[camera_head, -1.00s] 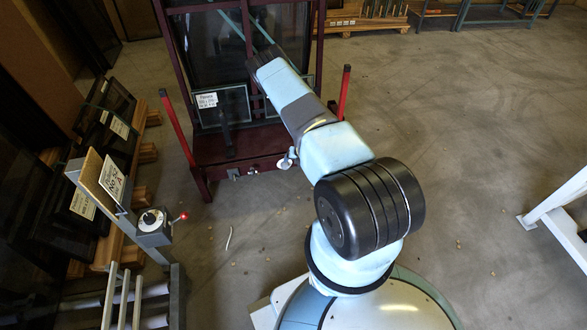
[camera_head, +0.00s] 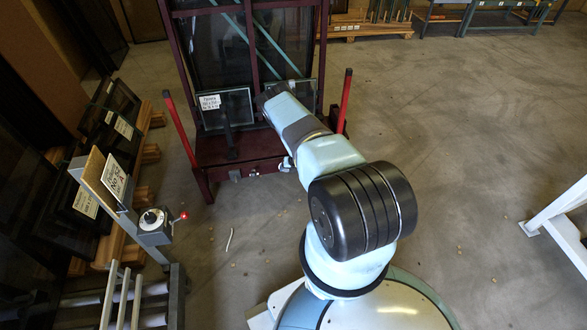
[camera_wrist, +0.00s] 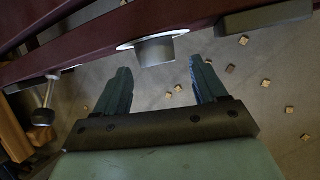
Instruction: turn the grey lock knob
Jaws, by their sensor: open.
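The grey lock knob (camera_wrist: 155,51) is a short cylinder on a pale round plate, fixed to the dark red beam of the glass frame. My gripper (camera_wrist: 160,72) is open, with one dark finger on each side below the knob in the wrist view. The fingertips reach about the knob's lower edge; I cannot tell the gap in depth. Nothing is held. In the head view the dark red frame (camera_head: 222,150) stands at the back centre, and my arm hides my gripper.
A ball-ended lever (camera_wrist: 43,116) hangs at the left of the beam, and a grey block (camera_wrist: 265,18) sits at its right. Red posts (camera_head: 180,130) flank the frame. A control stand with a red-tipped lever (camera_head: 153,226) is at left.

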